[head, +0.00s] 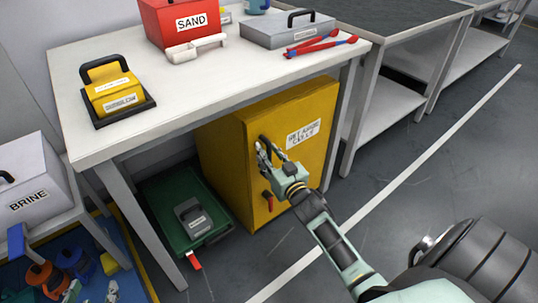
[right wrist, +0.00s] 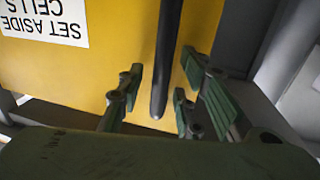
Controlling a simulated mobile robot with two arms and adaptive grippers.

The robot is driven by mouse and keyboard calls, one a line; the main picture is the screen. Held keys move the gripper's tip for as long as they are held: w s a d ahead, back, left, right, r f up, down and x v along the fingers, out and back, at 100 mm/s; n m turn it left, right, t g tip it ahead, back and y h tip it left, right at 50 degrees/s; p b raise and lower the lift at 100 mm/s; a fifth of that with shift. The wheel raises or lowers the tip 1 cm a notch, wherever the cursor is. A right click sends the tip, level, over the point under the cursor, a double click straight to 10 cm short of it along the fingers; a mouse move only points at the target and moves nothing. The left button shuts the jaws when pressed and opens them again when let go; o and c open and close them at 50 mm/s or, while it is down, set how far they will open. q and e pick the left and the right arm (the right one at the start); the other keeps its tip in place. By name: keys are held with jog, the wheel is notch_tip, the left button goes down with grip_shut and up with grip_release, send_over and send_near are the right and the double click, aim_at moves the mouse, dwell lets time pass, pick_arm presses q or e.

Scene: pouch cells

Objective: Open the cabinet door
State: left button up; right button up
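The yellow cabinet (head: 225,150) stands under the white table with its door (head: 310,165) shut. The door has a white label and a black bar handle (head: 265,140). A red lever (head: 268,201) sits lower on the door. My right gripper (head: 264,153) is at the handle, partly covering it. In the right wrist view the black handle (right wrist: 168,60) runs between the spread fingers of my gripper (right wrist: 155,95), with gaps on both sides. Pale green parts at the bottom left (head: 112,291) look like my left gripper; their finger state is unclear.
The white table (head: 210,95) above bears a red SAND box (head: 178,22), a yellow block, a grey case and red-blue tools. A green crate (head: 165,215) with a grey weight stands left of the cabinet. A BRINE box (head: 30,175) is further left. Floor in front is clear.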

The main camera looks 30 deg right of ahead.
grip_shut()
dwell(0.6)
